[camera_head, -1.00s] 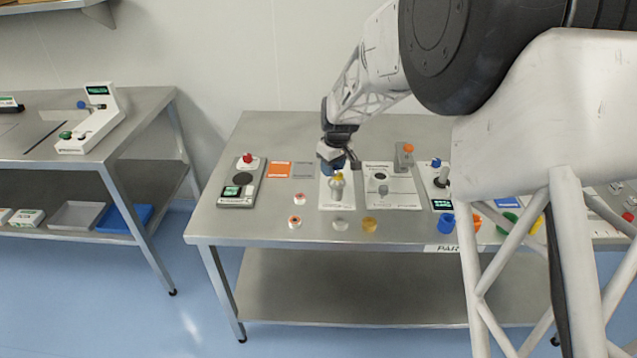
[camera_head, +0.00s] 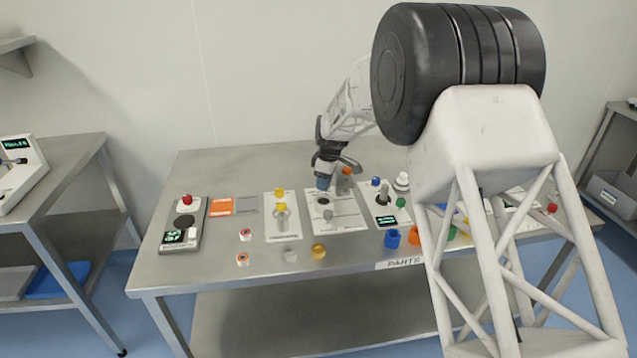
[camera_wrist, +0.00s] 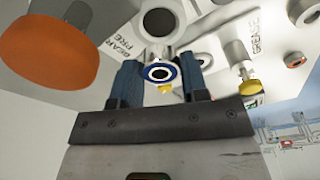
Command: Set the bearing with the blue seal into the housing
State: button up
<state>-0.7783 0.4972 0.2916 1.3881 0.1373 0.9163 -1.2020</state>
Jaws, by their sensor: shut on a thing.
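My gripper (camera_head: 324,184) is over the bearing press plate (camera_head: 342,217) in the head view. In the wrist view its two dark blue fingers are shut on a bearing with a blue seal (camera_wrist: 160,73), a white ring with a dark centre. The bearing is held off the plate, its face toward the wrist camera. The press plate has a dark round spot (camera_head: 323,202) and a small grey part in front of it. I cannot tell which part is the housing.
The grease plate (camera_head: 281,222) with a yellow-topped fixture is left of the press plate. Bearings with red (camera_head: 245,234) and orange (camera_head: 242,259) seals lie further left. The press's orange knob (camera_wrist: 50,50) is large and close in the wrist view. Blue and orange rings stand front right.

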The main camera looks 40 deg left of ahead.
aim_at(324, 202)
jog(key=shift+f, duration=0.1)
dwell(0.3)
jog(key=shift+f, duration=2.3)
jog(key=shift+f, duration=0.45)
dwell(1.4)
jog(key=o, duration=1.4)
jog(key=shift+c, duration=0.2)
jog(key=shift+r, duration=0.15)
jog(key=shift+r, duration=2.85)
jog(key=shift+r, duration=0.15)
